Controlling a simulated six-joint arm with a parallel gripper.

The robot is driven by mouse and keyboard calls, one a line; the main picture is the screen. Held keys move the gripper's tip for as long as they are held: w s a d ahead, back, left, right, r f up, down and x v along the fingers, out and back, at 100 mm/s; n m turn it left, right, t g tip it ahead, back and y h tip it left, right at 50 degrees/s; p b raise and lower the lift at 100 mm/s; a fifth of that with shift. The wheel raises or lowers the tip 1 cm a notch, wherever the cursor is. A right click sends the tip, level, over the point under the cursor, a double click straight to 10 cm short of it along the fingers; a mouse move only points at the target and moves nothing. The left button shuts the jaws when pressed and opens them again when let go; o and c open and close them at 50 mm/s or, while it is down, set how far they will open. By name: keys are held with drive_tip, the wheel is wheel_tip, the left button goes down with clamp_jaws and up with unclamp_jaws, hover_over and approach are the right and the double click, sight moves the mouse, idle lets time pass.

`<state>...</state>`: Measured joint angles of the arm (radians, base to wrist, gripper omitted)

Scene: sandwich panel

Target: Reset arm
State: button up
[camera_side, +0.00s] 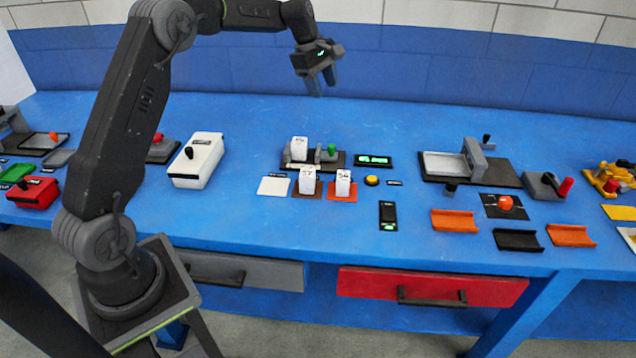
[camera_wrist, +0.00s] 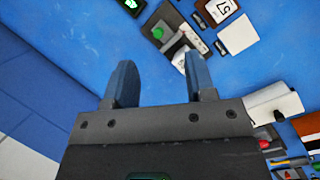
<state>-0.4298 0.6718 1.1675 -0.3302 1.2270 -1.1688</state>
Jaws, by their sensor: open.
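My gripper (camera_side: 322,84) is raised high above the back of the blue table, near the blue-painted wall, in the side view. Its two fingers are apart with nothing between them. In the wrist view the open fingers (camera_wrist: 160,85) show against bare blue table. My arm reaches from its base at the front left up and over toward the back. The gripper touches nothing.
Below on the table (camera_side: 300,110) stand white numbered blocks (camera_side: 307,180), a white box with a black knob (camera_side: 197,160), a yellow button (camera_side: 371,180) and a grey-and-black station (camera_side: 470,165). Orange (camera_side: 455,220) and black trays lie right. Grey and red drawers (camera_side: 430,287) are shut.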

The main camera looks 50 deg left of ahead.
drive_tip(key=s+d+r+m+t+y, duration=0.1)
drive_tip(key=s+d+r+m, duration=0.4)
drive_tip(key=s+d, duration=0.3)
drive_tip(key=s+d+r+m+y, duration=0.1)
drive_tip(key=s+d+r+m, duration=0.45)
drive_tip(key=s, duration=0.45)
drive_tip(key=s+d+f+m, duration=0.2)
drive_tip(key=s+m, duration=0.1)
drive_tip(key=s, duration=0.2)
drive_tip(key=s+d+f+m+t, duration=0.1)
drive_tip(key=s+f+m, duration=0.1)
drive_tip(key=s, duration=0.4)
drive_tip(key=s+d+f+m+t, duration=0.1)
drive_tip(key=s+d+f+m, duration=0.1)
drive_tip(key=s+m, duration=0.2)
drive_tip(key=shift+s+d+y, duration=0.3)
drive_tip(key=shift+s+y, duration=0.1)
drive_tip(key=shift+s, duration=0.3)
